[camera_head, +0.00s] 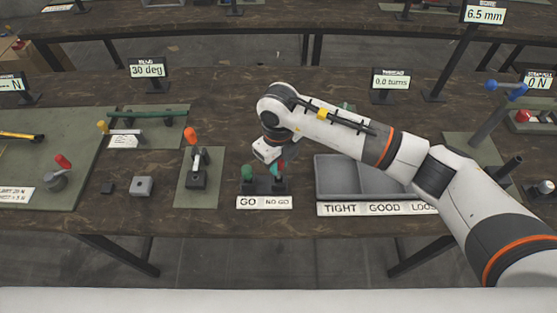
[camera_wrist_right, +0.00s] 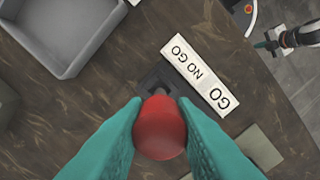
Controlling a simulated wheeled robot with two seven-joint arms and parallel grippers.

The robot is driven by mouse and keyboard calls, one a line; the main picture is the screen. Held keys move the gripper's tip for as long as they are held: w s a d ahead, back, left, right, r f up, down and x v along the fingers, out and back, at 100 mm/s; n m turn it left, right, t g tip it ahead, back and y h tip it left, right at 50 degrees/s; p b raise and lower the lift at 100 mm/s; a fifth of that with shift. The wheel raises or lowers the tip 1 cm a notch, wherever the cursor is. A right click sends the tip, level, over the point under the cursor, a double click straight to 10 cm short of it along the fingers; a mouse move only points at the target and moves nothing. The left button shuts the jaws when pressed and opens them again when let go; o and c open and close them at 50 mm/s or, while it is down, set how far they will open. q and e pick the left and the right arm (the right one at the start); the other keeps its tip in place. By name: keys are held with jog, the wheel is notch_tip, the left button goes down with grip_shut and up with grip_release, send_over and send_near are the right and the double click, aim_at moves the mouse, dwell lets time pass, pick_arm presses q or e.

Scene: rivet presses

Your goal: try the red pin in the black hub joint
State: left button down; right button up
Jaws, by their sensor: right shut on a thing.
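My right gripper (camera_head: 277,172) is at the NO GO side of the black gauge stand. In the right wrist view its teal fingers (camera_wrist_right: 162,125) are shut on the rounded red head of the red pin (camera_wrist_right: 160,128). I cannot tell whether the pin's lower end sits in the stand (camera_wrist_right: 160,85).
A grey divided tray (camera_head: 335,180), labelled TIGHT, GOOD and LOOSE, is right of the stand. A small black block (camera_head: 108,188) and a grey holed block (camera_head: 142,186) lie at the left. The GO / NO GO label (camera_head: 264,202) is in front of the stand.

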aim_at(279, 170)
jog(key=shift+f+b, duration=1.85)
jog(key=shift+f, duration=0.1)
jog(key=o, duration=1.1)
jog(key=shift+r, duration=0.1)
notch_tip(279, 170, up, 12)
jog(key=shift+b, duration=1.05)
